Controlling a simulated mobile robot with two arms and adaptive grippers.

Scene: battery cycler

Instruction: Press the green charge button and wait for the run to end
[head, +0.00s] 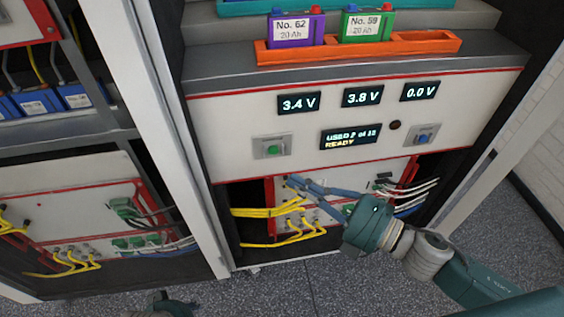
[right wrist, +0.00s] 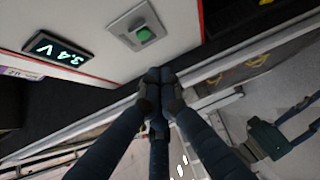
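The green charge button (head: 274,150) sits on a grey plate at the left of the white front panel. It also shows in the right wrist view (right wrist: 144,34), above the fingertips. My right gripper (head: 292,182) is below and slightly right of the button, apart from it. In the right wrist view its empty fingers (right wrist: 159,80) are together. The small display (head: 350,137) reads "READY" on its lower line. My left gripper (right wrist: 303,117) shows at the right of the right wrist view, with two fingers spread apart, away from the panel.
Displays read 3.4 V (head: 299,103), 3.8 V (head: 362,96) and 0.0 V (head: 419,90). A blue button (head: 423,137) is at the panel's right. Purple (head: 292,31) and green (head: 366,25) batteries stand in an orange tray (head: 275,55) above. Yellow cables (head: 265,212) hang below the panel.

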